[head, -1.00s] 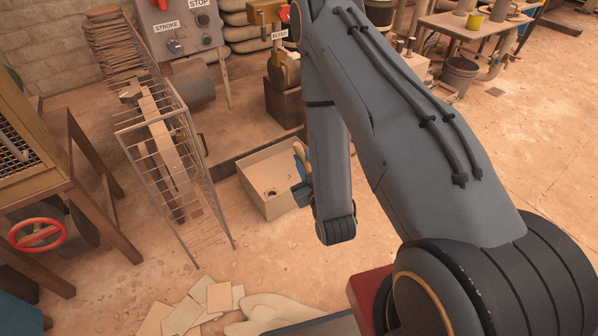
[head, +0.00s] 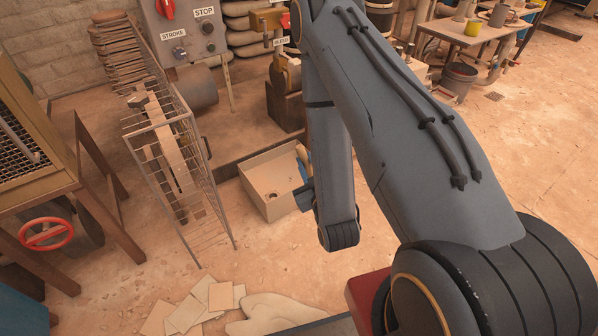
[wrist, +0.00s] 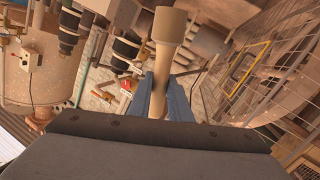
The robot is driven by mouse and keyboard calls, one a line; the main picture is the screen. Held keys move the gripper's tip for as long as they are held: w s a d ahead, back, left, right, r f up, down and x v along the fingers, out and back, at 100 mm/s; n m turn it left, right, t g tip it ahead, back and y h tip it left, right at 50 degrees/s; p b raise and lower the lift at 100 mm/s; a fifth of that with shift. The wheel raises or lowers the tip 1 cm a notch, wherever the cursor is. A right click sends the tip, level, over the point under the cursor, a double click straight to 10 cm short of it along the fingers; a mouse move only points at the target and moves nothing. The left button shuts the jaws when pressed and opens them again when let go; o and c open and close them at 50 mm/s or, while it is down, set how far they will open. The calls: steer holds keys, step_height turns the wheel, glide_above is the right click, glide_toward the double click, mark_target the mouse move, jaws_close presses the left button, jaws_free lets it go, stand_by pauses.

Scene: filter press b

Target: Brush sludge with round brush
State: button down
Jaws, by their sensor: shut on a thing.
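My gripper (wrist: 161,98) has blue fingers shut on a pale wooden piece, which looks like the round brush (wrist: 169,27). Its wide round end points away from the fingers in the wrist view. In the head view a small pale part of it (head: 302,154) shows beside my blue gripper (head: 304,193), which is mostly hidden behind my arm. The gripper is at the right side of an open beige box (head: 262,195); I cannot tell whether it touches it. A small dark spot lies in the box. I cannot make out sludge for certain.
A wire cage (head: 181,165) stands left of the box. A control panel (head: 186,30) and a brass-coloured valve (head: 284,73) are behind. A wooden stand with a red handwheel (head: 46,233) is at the left. Loose tiles (head: 220,296) lie in front; floor at right is open.

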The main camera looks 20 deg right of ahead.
steer(key=w+d+f+m+b, duration=0.1)
steer(key=w+f+m+b, duration=0.1)
steer(key=w+f+b, duration=1.2)
steer(key=w+d+f+m+t+b, duration=0.1)
steer(key=w+d+f+b, duration=0.1)
steer(key=w+f+b, duration=1.2)
steer(key=w+b, duration=0.4)
steer(key=shift+w+d+f+m, duration=0.2)
steer(key=shift+d+m, duration=0.05)
steer(key=shift+m, duration=0.15)
steer(key=shift+s+r, duration=0.1)
steer(key=shift+s, duration=0.05)
